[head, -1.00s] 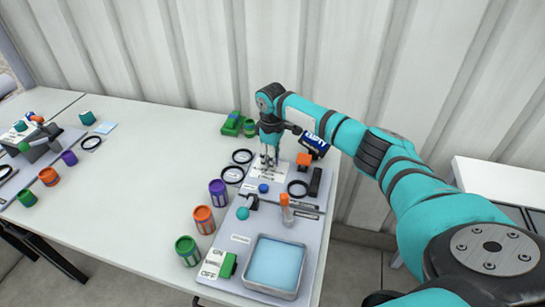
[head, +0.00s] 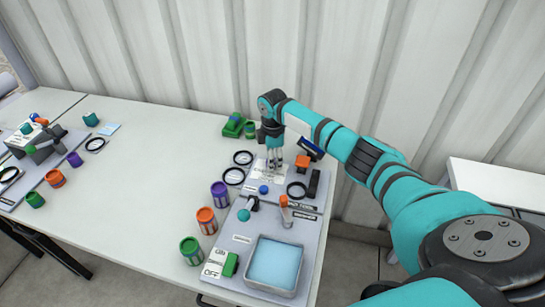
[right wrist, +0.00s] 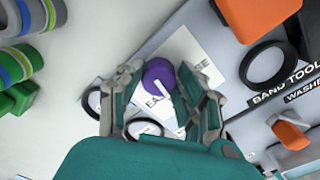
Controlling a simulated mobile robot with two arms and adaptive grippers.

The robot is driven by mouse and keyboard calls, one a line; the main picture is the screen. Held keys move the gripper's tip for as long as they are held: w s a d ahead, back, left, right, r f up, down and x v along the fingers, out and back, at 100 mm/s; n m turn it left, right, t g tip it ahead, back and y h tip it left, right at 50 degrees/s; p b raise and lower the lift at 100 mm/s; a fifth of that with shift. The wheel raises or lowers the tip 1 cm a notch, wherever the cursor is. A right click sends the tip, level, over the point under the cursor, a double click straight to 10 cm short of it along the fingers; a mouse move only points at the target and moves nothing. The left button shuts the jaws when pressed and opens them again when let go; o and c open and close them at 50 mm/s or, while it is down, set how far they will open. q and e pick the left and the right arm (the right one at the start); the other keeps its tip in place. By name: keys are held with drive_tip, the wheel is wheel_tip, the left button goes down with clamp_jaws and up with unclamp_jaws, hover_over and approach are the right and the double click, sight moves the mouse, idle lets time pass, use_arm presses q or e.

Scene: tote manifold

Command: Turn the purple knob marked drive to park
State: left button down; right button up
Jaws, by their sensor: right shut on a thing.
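The purple knob (right wrist: 158,75) shows in the right wrist view on a white label card (right wrist: 190,60) with partly hidden lettering. A small pale mark shows on the knob. I cannot read which setting it points to. My right gripper (right wrist: 160,88) has a finger on each side of the knob and is shut on it. In the head view my right gripper (head: 274,163) points down over the board's far end, and its fingers hide the knob. My left gripper is not in view.
Close by are an orange block (head: 303,162), black rings (head: 296,190) and a blue button (head: 264,189). A tray of blue liquid (head: 275,264) sits at the near end. Purple (head: 220,193), orange (head: 207,220) and green (head: 190,250) cans stand left. The middle table is clear.

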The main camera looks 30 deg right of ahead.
drive_tip(key=shift+n, duration=1)
drive_tip(key=o, duration=1.1)
drive_tip(key=shift+o, duration=0.3)
drive_tip(key=shift+r, duration=0.15)
wheel_tip(320, 180, up, 12)
drive_tip(key=shift+s, duration=0.15)
